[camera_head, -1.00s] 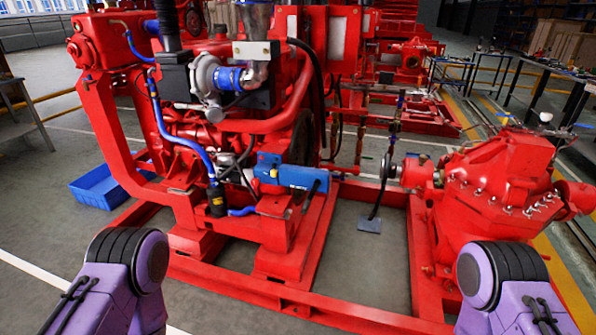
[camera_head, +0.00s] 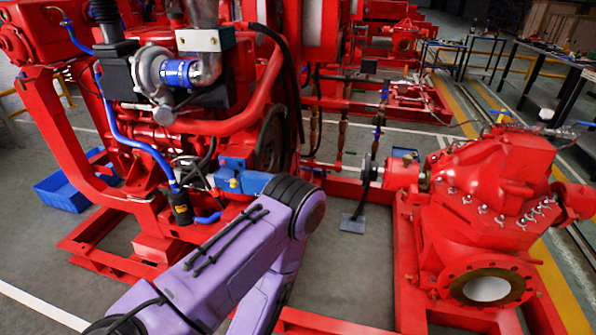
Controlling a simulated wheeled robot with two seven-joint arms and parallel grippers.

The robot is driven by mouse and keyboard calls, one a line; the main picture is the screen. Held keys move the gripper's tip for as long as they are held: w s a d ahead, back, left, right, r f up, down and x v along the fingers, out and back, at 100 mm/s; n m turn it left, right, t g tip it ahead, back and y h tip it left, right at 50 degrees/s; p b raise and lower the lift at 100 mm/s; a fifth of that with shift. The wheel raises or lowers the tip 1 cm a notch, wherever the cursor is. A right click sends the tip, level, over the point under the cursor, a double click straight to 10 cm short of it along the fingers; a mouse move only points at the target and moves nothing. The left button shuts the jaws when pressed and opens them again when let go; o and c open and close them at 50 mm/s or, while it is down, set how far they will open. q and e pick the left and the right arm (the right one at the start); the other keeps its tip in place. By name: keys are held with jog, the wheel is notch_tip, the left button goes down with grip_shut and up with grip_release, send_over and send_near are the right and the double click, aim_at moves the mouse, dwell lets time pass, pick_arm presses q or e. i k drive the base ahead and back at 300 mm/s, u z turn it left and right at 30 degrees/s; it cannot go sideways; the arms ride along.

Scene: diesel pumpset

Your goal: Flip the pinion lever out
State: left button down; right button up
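I cannot make out the pinion lever. My purple arm reaches in from the lower left, and its black joint hides the right part of the blue unit. Neither of my grippers shows, so I cannot see where they are relative to the unit.
A red pump (camera_head: 490,195) with an open round flange stands at the right. A blue crate (camera_head: 62,195) lies on the floor at the left. Workbenches (camera_head: 530,62) stand at the back right. Red frame rails (camera_head: 345,188) cross the floor between engine and pump.

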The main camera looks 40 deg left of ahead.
aim_at(233, 183)
jog(key=u, duration=0.05)
jog(key=i, duration=0.8)
jog(key=u, duration=0.95)
jog(key=i, duration=0.35)
jog(key=u, duration=0.4)
